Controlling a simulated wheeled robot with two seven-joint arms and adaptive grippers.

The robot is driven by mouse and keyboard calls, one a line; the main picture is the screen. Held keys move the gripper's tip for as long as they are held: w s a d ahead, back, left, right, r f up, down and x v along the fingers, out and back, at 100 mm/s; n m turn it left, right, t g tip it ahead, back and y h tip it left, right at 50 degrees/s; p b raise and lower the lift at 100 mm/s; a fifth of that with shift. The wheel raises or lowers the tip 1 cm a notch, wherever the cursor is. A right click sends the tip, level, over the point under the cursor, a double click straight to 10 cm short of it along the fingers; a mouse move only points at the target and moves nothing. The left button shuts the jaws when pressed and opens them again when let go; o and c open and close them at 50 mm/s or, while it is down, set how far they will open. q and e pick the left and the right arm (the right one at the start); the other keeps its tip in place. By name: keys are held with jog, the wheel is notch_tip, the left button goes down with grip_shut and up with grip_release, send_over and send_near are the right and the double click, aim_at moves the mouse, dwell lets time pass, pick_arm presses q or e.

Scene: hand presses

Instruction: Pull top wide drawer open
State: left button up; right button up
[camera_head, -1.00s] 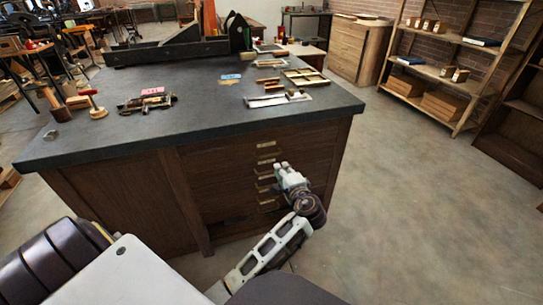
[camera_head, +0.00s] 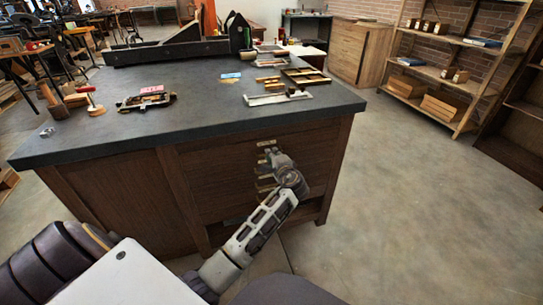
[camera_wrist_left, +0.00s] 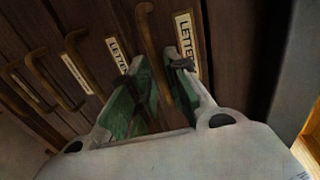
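The top wide drawer (camera_head: 318,141) is the uppermost front of the brown wooden cabinet, just under the dark worktop, and looks closed. My left gripper (camera_head: 274,157) is at the drawer front. In the wrist view its fingers (camera_wrist_left: 157,62) are apart, with the handle between their tips. I cannot tell whether they touch it. The handle's lower end is partly hidden. My right gripper is not in view.
More brass handles (camera_wrist_left: 76,60) and labels belong to the drawers below. The worktop (camera_head: 200,110) overhangs the drawers and carries tools and small trays. The floor (camera_head: 400,200) right of the cabinet is clear. Shelves (camera_head: 445,75) stand farther back.

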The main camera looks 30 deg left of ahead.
pick_arm(q)
jog(key=shift+x, duration=0.85)
jog(key=shift+c, duration=0.3)
grip_shut()
